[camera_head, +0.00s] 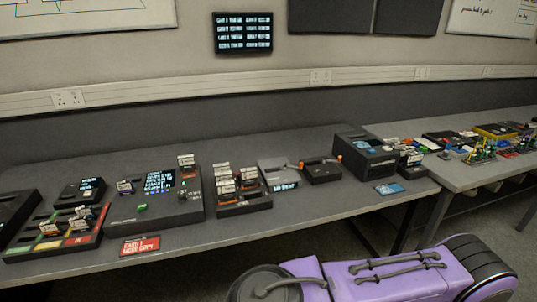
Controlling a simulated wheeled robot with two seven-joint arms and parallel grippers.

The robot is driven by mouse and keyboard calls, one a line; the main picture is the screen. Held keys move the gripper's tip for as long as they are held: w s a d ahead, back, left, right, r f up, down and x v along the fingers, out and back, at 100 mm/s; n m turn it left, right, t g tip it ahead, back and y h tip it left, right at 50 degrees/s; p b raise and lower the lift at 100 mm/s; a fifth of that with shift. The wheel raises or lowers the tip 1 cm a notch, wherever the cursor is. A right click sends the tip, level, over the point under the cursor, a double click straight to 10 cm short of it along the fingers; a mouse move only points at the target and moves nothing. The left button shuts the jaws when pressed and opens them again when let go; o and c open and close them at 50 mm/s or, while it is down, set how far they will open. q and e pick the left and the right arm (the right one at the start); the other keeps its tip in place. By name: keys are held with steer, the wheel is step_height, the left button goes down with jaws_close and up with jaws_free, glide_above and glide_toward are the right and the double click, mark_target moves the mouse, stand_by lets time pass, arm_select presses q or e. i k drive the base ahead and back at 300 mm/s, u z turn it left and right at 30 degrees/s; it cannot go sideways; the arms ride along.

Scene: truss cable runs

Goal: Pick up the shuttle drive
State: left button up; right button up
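I cannot tell which thing is the shuttle drive, as the labels are too small to read. Small drive-like pieces with white tags stand in a dark rack (257,203) in the middle of the table. More tagged pieces stand in a tray with coloured strips (20,256) at the left. One tagged piece (186,161) stands on the back right corner of a dark console (120,212) with a lit screen, and a small green piece (142,208) lies on its front. Neither of my grippers is in view.
A grey box (284,184), a small dark unit with orange ends (322,175) and a large black machine (362,150) stand farther right. A red card (140,245) and a blue card (389,189) lie near the front edge. A second table (455,178) at right is cluttered.

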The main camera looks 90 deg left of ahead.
mark_target(187, 163)
steer(key=i, duration=0.25)
steer(key=u, duration=1.1)
